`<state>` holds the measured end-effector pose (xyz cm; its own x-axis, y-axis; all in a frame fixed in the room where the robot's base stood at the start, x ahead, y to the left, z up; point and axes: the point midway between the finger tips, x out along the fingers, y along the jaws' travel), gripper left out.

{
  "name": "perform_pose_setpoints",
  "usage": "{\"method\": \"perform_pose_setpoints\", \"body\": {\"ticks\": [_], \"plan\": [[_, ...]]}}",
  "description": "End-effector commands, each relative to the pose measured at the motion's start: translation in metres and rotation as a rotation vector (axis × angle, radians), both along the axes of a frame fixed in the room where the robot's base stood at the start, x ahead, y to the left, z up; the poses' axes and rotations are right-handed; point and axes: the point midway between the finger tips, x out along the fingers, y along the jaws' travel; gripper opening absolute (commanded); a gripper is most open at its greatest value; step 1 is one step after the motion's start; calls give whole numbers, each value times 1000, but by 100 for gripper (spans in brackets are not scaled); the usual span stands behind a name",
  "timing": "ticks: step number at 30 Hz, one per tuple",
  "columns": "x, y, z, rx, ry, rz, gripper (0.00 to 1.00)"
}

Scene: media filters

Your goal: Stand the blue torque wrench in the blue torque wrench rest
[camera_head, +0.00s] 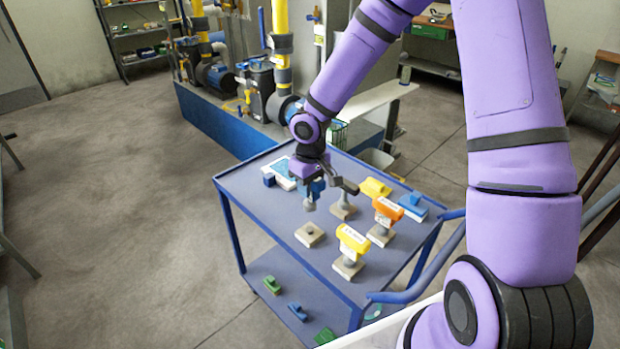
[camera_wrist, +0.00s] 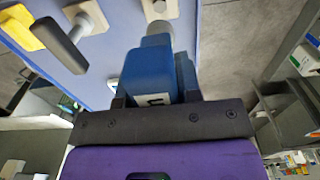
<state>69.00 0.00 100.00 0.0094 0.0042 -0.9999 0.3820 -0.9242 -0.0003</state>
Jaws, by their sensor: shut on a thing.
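The blue torque wrench (camera_head: 311,190) has a blue block body and a grey lower end. My gripper (camera_head: 312,176) is shut on the body and holds it above the left part of the cart top. In the wrist view the wrench (camera_wrist: 150,72) sits between the fingers, its grey end pointing away from the gripper. An empty beige rest (camera_head: 309,234) with a dark centre lies on the cart, below the wrench's grey end in the head picture. A beige rest also shows beyond the grey end in the wrist view (camera_wrist: 172,10), partly hidden. No blue marking on it is visible.
Nearby rests hold a dark-handled tool (camera_head: 343,187), an orange tool (camera_head: 388,209) and a yellow tool (camera_head: 352,240).

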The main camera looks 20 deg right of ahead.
Motion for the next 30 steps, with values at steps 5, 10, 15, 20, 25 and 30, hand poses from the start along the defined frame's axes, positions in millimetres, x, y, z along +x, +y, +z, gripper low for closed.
{"method": "perform_pose_setpoints", "body": {"ticks": [5,10,15,20,25,30], "plan": [[0,0,-15,-1,2,2,0],[0,1,-30,0,2,1,0],[0,0,-43,-1,2,2,0],[0,0,-56,0,1,0,0],[0,0,-65,0,1,1,0],[0,0,-69,0,0,0,0]]}}
